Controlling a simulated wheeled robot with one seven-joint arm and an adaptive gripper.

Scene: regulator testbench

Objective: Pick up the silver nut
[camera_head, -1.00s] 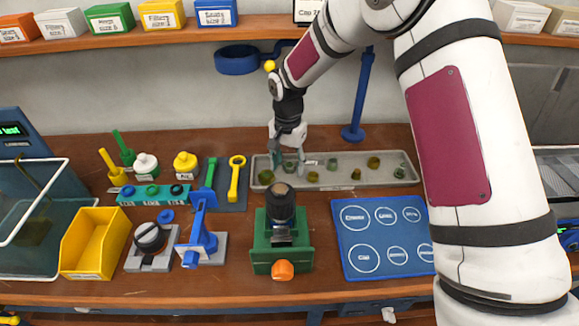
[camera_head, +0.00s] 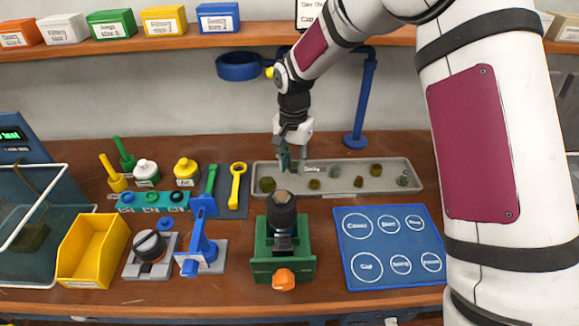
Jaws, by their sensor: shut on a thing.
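My gripper (camera_head: 287,165) is over the left part of the long grey tray (camera_head: 413,189), its fingers pointing down and closed. A small greyish piece, which I take to be the silver nut, is between the fingertips and mostly hidden by them. Other small pieces lie apart in the tray: a greyish one (camera_head: 335,172) right of my gripper, another greyish one (camera_head: 402,180) at the right end, and several brass-coloured ones, such as the one (camera_head: 267,184) just left of and below my fingers.
A green fixture with a dark cylinder (camera_head: 283,215) stands in front of the tray. A blue mat with white circles (camera_head: 390,250) lies to its right. A blue stand (camera_head: 356,135) rises behind the tray. A yellow bin (camera_head: 93,245) and tools are at left.

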